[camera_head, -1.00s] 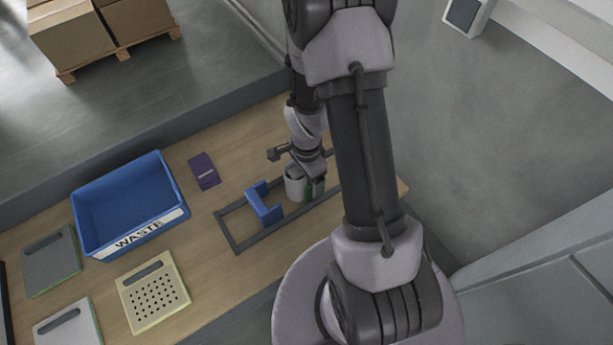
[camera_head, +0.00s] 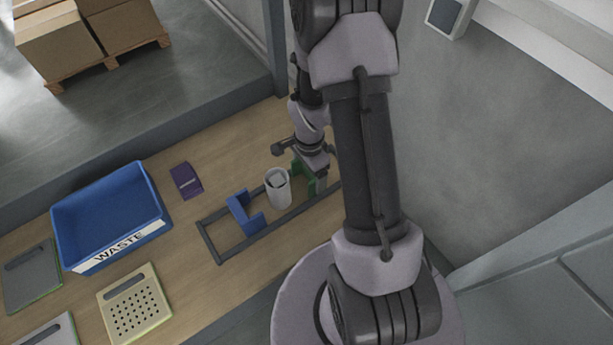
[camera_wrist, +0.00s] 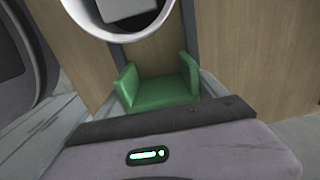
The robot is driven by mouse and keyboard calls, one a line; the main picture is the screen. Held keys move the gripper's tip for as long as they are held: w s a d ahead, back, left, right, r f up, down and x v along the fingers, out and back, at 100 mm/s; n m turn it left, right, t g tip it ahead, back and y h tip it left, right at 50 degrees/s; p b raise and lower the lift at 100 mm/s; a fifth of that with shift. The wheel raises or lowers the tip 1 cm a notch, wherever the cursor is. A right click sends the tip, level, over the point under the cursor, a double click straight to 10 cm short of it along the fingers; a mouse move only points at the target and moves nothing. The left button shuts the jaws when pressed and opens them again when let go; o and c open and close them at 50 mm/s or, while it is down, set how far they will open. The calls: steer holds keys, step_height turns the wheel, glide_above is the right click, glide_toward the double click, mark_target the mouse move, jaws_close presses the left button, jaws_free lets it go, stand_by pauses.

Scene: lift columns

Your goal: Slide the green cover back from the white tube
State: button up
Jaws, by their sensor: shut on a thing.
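The white tube (camera_head: 278,189) stands upright in the dark rail frame (camera_head: 210,243), with its round open mouth upward. It also shows at the top of the wrist view (camera_wrist: 84,27), with a pale piece inside. The green cover (camera_head: 298,168) is to the right of the tube, apart from it and partly behind my gripper. In the wrist view the cover (camera_wrist: 163,95) is U-shaped, its open side facing the tube. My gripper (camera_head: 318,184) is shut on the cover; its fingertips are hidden.
A blue bracket (camera_head: 240,213) sits on the rails left of the tube. A blue WASTE bin (camera_head: 112,252), a purple item (camera_head: 186,180) and a perforated cream board (camera_head: 135,304) are farther left on the wooden bench. Bare bench lies behind the rails.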

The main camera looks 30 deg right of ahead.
steer(key=shift+d, duration=0.3)
steer(key=o, duration=1.4)
steer(key=shift+a, duration=0.1)
steer(key=shift+o, duration=0.2)
steer(key=shift+r, duration=0.1)
step_height(320, 180, up, 17)
steer(key=p, duration=0.4)
steer(key=shift+r, duration=0.15)
steer(key=s+a+r+n+t+y+b, duration=0.1)
steer(key=s+a+r+n+t+b, duration=0.2)
steer(key=s+a+n+b, duration=0.3)
steer(key=s+a+r+n+t+y+b, duration=0.1)
steer(key=s+a+r+n+t+b, duration=0.1)
steer(key=s+a+n+b, duration=0.4)
steer(key=a+r+n+b, duration=0.1)
steer(key=a, duration=0.3)
steer(key=shift+s+a+t, duration=0.25)
steer(key=shift+s+t, duration=0.15)
